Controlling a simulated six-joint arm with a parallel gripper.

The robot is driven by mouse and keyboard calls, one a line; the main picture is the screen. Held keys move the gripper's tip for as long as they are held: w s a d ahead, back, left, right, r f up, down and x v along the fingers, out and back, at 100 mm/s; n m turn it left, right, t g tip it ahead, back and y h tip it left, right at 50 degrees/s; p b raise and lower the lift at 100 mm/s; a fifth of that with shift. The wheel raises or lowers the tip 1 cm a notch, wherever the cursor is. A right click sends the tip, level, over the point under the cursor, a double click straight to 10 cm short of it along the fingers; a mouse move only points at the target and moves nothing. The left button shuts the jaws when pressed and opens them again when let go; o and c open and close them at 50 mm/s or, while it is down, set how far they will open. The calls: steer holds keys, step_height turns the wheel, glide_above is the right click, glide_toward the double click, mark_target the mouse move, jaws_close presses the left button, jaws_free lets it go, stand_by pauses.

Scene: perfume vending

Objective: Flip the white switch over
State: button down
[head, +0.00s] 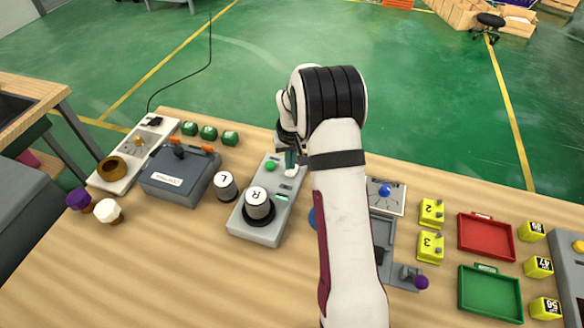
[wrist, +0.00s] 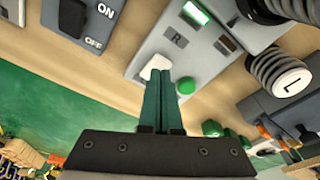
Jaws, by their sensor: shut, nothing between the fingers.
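The white switch (head: 291,172) sits at the far end of a grey panel (head: 249,229), beside a round green button (head: 270,166). In the wrist view the white switch (wrist: 153,64) shows just past my fingertips, with the green button (wrist: 186,86) to their right. My gripper (head: 290,158) is over the far end of the panel; its dark green fingers (wrist: 160,82) are together and empty. The fingertips overlap the switch's lower edge in the wrist view; I cannot tell whether they touch it. My arm hides the panel's right surroundings in the head view.
A black-ringed knob marked R (head: 258,204) stands on the panel, with a green lit window (wrist: 196,13) by it. A knob marked L (head: 225,186) and a dark grey box (head: 177,180) stand left. An ON/OFF switch unit (wrist: 85,20) lies close by. The front table is clear.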

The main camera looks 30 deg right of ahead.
mark_target(290, 173)
steer(key=shift+f, duration=0.95)
stand_by(0.8)
steer(key=shift+r, duration=3.5)
steer(key=s+a+r, duration=0.8)
steer(key=s+r, duration=0.1)
steer(key=s+a+r+m+g+y, duration=0.1)
steer(key=s+a, duration=0.4)
steer(key=s, duration=0.7)
steer(key=s+a+r+m+g+y, duration=0.1)
steer(key=s+a, duration=0.4)
steer(key=s, duration=0.7)
steer(key=shift+s+a+m, duration=0.3)
steer(key=shift+s, duration=0.05)
